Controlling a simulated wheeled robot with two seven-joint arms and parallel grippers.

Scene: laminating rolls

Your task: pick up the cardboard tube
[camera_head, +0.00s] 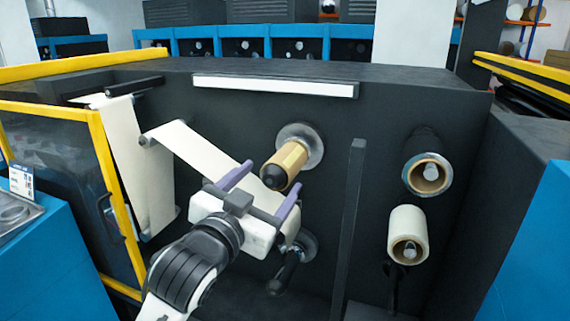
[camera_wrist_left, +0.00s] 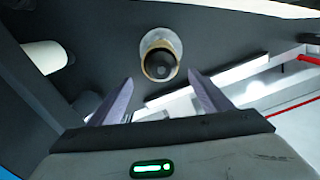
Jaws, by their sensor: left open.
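The cardboard tube (camera_head: 289,160) is tan and sits on a spindle with a dark end, in front of a round metal flange on the machine's dark wall. In the left wrist view the tube (camera_wrist_left: 152,72) shows nearly end-on, mostly hidden behind the dark spindle tip. My left gripper (camera_head: 262,188) is open, with its two purple fingers apart, just below and in front of the tube. In the left wrist view the gripper (camera_wrist_left: 161,92) has the tube ahead, roughly between the finger lines, not clasped. My right gripper is not in view.
A black roll (camera_head: 427,165) and a white roll (camera_head: 408,235) sit on spindles at right. A dark upright post (camera_head: 348,225) stands between them and my gripper. A white web (camera_head: 195,150) runs down behind my gripper. A yellow-framed door (camera_head: 112,200) stands at left.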

